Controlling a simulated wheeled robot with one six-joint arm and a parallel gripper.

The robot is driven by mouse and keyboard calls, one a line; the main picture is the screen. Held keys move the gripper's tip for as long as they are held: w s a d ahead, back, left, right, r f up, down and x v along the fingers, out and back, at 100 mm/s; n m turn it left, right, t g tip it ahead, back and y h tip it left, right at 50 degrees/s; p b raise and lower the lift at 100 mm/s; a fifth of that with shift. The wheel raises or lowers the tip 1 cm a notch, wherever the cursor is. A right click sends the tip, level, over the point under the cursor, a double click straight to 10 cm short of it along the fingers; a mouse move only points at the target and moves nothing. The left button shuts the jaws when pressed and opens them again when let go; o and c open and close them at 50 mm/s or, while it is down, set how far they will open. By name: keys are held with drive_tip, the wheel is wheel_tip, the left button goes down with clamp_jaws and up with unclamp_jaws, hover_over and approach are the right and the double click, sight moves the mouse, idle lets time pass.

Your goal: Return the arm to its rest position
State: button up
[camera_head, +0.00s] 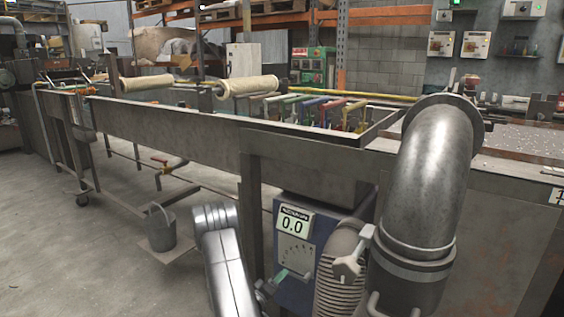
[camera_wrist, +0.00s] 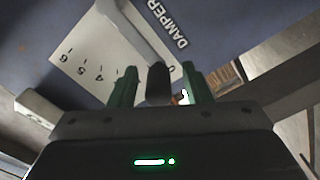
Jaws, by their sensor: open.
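My gripper (camera_wrist: 160,84) shows in the wrist view with two green fingers apart. A dark, rounded lever-like piece (camera_wrist: 158,82) stands between them; I cannot tell whether either finger touches it. Behind is a white scale plate (camera_wrist: 100,55) with numbers and the word DAMPER, on a blue-grey box. In the head view my silver arm (camera_head: 225,262) rises from the bottom edge, and my gripper (camera_head: 277,284) is low at the front of the blue box (camera_head: 308,250), below its 0.0 display (camera_head: 293,221). The gripper is partly hidden there.
A large metal duct elbow (camera_head: 438,170) and a ribbed hose (camera_head: 340,270) stand close right of the box. A long steel trough (camera_head: 170,122) runs behind, with a leg (camera_head: 250,200) near my arm. A bucket (camera_head: 160,228) stands left. Floor at lower left is clear.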

drive_tip(key=shift+a, duration=0.1)
drive_tip(key=p+v, duration=0.4)
drive_tip(key=v, duration=1)
drive_tip(key=b+x, duration=0.4)
drive_tip(key=x, duration=0.9)
drive_tip(key=shift+f, duration=0.1)
drive_tip(key=shift+w+d+r+m, duration=0.4)
drive_tip(key=shift+w+r+m, duration=0.05)
drive_tip(key=shift+r+m, duration=0.05)
drive_tip(key=shift+s+r+m, duration=0.1)
drive_tip(key=shift+r+m, duration=0.45)
drive_tip(key=shift+m, duration=0.15)
